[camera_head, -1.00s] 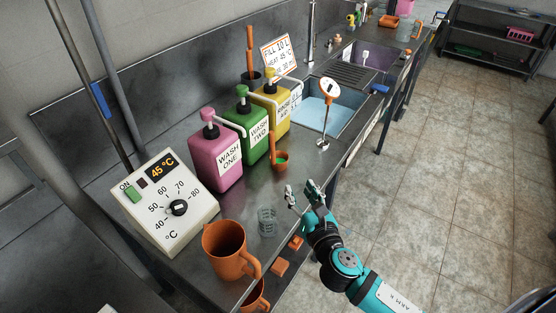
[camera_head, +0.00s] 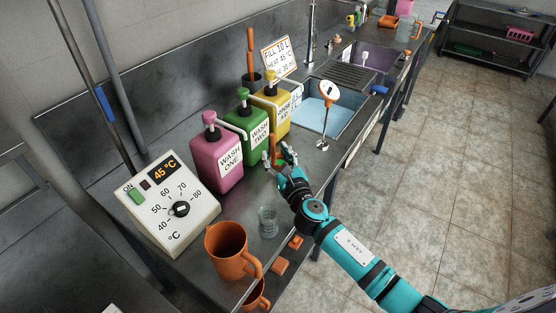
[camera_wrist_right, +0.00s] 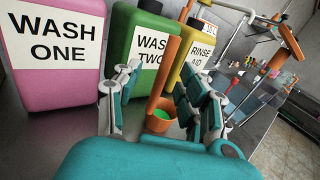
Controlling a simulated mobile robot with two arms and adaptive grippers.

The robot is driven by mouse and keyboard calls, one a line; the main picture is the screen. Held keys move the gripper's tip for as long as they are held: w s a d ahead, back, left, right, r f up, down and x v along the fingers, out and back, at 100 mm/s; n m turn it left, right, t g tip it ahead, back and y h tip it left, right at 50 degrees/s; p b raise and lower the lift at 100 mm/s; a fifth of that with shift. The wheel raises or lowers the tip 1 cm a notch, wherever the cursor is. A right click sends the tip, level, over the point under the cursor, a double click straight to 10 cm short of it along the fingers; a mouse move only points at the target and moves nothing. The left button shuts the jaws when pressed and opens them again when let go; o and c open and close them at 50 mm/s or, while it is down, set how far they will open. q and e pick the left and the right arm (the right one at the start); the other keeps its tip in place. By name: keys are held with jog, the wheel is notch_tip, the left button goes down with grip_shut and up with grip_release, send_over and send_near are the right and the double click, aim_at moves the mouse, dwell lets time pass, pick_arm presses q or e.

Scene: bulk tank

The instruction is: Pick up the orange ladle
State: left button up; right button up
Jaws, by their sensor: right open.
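The orange ladle (camera_head: 272,146) stands on the steel counter in front of the green WASH TWO bottle, mostly hidden behind my gripper in the head view. In the right wrist view the ladle (camera_wrist_right: 167,78) shows its upright handle and a small cup holding something green. My right gripper (camera_head: 279,158) is open, its fingers on either side of the ladle in the picture. In the wrist view the ladle's cup appears beyond and between the fingertips (camera_wrist_right: 158,85); I cannot tell whether they touch. My left gripper is not in view.
Pink (camera_head: 222,155), green (camera_head: 249,128) and yellow (camera_head: 276,107) bottles stand close behind the ladle. A clear beaker (camera_head: 268,222), an orange jug (camera_head: 228,250) and a thermostat box (camera_head: 170,203) are nearer. A sink (camera_head: 325,115) with an orange-headed thermometer (camera_head: 327,95) lies beyond.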

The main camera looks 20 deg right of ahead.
aim_at(274, 147)
jog(key=w, duration=0.4)
jog(key=shift+d+f, duration=0.1)
jog(key=shift+d, duration=0.15)
jog(key=shift+w, duration=0.45)
jog(key=shift+s, duration=0.1)
jog(key=shift+c, duration=1.1)
grip_shut()
